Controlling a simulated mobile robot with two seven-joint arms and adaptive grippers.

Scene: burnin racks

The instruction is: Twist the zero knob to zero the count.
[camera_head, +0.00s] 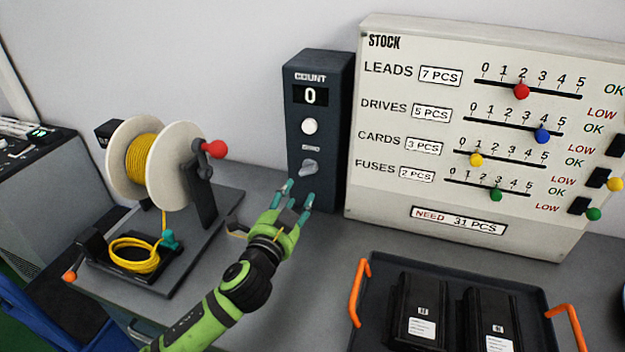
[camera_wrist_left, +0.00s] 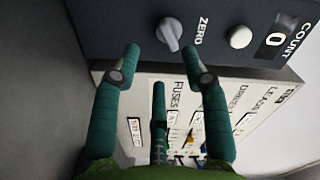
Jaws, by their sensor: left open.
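The dark count box (camera_head: 298,136) stands upright at the back of the bench, and its display (camera_head: 310,96) reads 0. A white round button (camera_head: 309,126) sits below the display. The grey zero knob (camera_head: 309,168) is below that, with its pointer tilted. My left gripper (camera_head: 297,200) is open and empty just in front of and below the knob. In the left wrist view the zero knob (camera_wrist_left: 169,34) shows beyond and between the open teal fingertips (camera_wrist_left: 162,62), apart from them. My right gripper is in neither view.
The white stock board (camera_head: 400,200) with coloured sliders stands right of the box. A cable reel (camera_head: 170,160) with yellow cable stands left. A black tray (camera_head: 375,300) with orange handles and black units lies at front right. Bare bench shows between gripper and tray.

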